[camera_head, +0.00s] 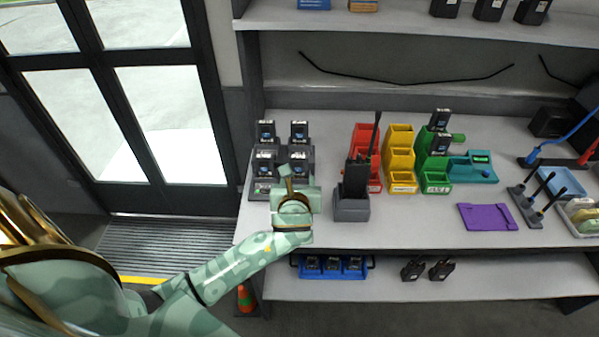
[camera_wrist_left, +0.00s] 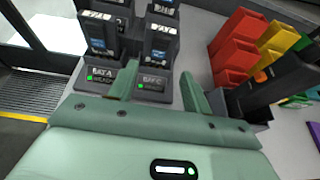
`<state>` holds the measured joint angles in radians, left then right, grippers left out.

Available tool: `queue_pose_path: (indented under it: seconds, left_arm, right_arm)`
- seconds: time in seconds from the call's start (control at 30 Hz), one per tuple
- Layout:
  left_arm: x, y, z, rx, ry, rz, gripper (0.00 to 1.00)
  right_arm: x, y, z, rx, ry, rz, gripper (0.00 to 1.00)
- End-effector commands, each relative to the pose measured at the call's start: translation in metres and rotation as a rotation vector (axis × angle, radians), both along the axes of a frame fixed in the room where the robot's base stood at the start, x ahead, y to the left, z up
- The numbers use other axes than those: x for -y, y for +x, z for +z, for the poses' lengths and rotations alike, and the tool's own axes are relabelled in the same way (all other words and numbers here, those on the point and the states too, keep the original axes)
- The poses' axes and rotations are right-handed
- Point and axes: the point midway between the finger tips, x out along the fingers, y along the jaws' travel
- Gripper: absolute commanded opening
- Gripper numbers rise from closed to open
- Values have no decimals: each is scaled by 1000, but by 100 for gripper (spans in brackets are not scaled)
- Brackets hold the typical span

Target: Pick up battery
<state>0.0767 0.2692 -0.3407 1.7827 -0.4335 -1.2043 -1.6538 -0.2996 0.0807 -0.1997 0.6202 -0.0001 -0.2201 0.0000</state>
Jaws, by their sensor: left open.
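Several black batteries with blue-and-white labels stand upright in a dark charger (camera_head: 258,189) at the left end of the workbench. The front right battery (camera_head: 298,163) also shows in the left wrist view (camera_wrist_left: 160,40), above a label reading BAY C. The front left battery (camera_head: 264,162) stands over BAY A and shows in the left wrist view (camera_wrist_left: 98,35). My left gripper (camera_head: 287,176) is open and empty at the charger's front right. In the wrist view its fingertips (camera_wrist_left: 159,73) appear either side of the BAY C battery's line; contact cannot be told. My right gripper is out of view.
A black radio in a dark holder (camera_head: 352,208) stands just right of my gripper. Red (camera_head: 375,186), yellow (camera_head: 402,189) and green (camera_head: 436,188) bins stand beyond it. A purple mat (camera_head: 487,217) lies further right. A lower shelf holds a blue tray (camera_head: 333,274).

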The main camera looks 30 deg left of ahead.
Motion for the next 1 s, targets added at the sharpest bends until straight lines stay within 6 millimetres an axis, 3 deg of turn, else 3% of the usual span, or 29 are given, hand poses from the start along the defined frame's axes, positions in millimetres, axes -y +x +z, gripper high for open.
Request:
queue_pose_path:
  seconds: [0.43,0.7,0.87,0.9,1.0]
  left_arm:
    - [-28,42,-22,-2,0,1,49]
    - [-30,45,-21,-1,-1,0,49]
    - [-30,45,-21,-1,-2,0,5]
    - [-30,45,-21,-1,-2,0,0]
    - [-30,45,-21,0,-1,0,0]
  right_arm:
    - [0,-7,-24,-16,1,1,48]
    - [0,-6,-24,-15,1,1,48]
    - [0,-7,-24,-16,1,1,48]
    - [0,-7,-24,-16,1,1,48]
    - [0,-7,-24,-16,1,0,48]
